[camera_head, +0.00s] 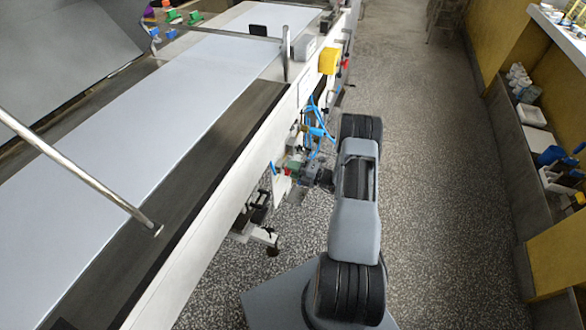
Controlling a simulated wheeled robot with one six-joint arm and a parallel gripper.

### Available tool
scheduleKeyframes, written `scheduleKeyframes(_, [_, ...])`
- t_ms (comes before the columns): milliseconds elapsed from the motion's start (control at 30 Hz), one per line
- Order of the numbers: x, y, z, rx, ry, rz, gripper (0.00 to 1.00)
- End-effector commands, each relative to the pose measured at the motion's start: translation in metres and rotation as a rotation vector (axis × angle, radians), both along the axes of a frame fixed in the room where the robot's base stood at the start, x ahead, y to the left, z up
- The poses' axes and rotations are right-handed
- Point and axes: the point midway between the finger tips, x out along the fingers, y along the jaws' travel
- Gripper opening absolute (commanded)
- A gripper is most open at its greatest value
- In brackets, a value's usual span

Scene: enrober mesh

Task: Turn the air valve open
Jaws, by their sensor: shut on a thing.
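The air valve (289,171) is a small fitting with red and green parts on the side of the long conveyor machine, near the blue air hoses. My gripper (299,170) reaches it from the right and is shut at the valve. The fingers and my wrist cover much of the valve, so its handle angle cannot be told. My grey arm stretches from the bottom of the view up and left to the machine's side.
The conveyor machine (190,262) fills the left, with a pale belt (150,130) on top. Blue hoses (318,132) and a yellow box (328,61) sit along its side. The speckled floor (440,170) is clear to the right, up to a shelf-lined wall.

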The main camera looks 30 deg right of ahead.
Motion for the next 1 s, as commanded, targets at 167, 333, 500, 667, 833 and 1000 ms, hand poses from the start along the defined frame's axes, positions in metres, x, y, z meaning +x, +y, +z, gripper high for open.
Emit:
scheduleKeyframes(167, [0.0006,-0.0011,0.0004,0.012,0.011,-0.003,0.09])
scheduleKeyframes(333, [0.0006,-0.0011,0.0003,0.015,0.012,-0.003,0.09])
scheduleKeyframes(500, [0.0006,-0.0011,0.0003,0.014,0.011,-0.003,0.09])
scheduleKeyframes(667, [0.0005,-0.0009,0.0002,0.013,0.012,-0.003,0.38])
scheduleKeyframes(833, [-0.0001,-0.0009,0.0001,0.013,0.012,-0.002,0.38])
scheduleKeyframes(1000, [-0.0092,-0.0101,0.0001,0.014,0.013,-0.004,0.38])
